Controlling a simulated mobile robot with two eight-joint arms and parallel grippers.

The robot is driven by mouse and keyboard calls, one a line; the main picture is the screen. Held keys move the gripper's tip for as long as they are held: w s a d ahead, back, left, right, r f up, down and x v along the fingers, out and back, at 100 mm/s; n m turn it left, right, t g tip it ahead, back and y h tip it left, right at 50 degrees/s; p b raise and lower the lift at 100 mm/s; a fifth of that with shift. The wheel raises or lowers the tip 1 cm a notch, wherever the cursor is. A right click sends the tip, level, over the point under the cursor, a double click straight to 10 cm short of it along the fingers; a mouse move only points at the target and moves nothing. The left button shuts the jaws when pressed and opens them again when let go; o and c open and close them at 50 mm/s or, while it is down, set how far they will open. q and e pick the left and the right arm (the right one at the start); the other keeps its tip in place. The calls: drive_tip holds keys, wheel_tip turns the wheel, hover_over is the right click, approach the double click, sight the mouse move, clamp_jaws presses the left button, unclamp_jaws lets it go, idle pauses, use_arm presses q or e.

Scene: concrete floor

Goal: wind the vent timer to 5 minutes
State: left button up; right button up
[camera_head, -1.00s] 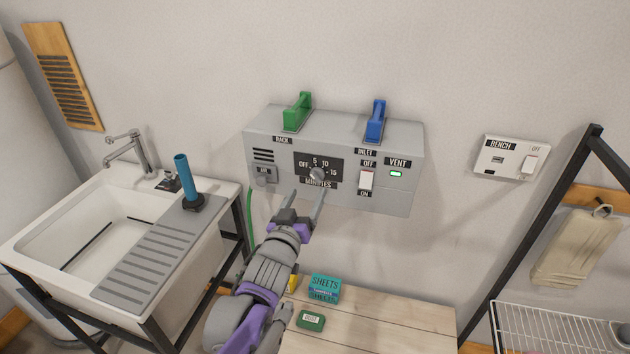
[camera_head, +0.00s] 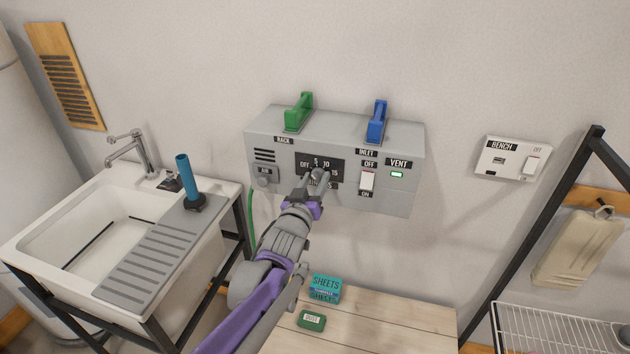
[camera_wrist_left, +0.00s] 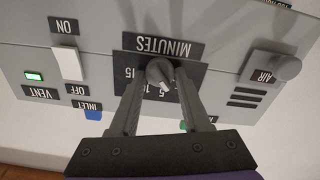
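The vent timer is a black dial plate (camera_head: 336,163) marked OFF, 5, 10, 15 and MINUTES on the front of a grey wall box. Its round grey knob (camera_wrist_left: 159,71) shows in the upside-down left wrist view. The knob's pale pointer mark points down and slightly right there, near the 5; its exact setting is hard to tell. My left gripper (camera_head: 317,177) is at the dial and hides much of it in the head view. My right gripper is out of view.
A small AIR knob (camera_wrist_left: 288,68) sits beside the dial. Below stands a wooden table (camera_head: 390,325) with boxes.

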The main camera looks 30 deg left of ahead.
use_arm(q)
clamp_jaws()
idle(0.6)
idle(0.4)
drive_tip(key=o, duration=0.6)
unclamp_jaws()
drive_tip(key=shift+s, duration=0.1)
drive_tip(key=v, duration=1)
drive_tip(key=shift+s, duration=0.35)
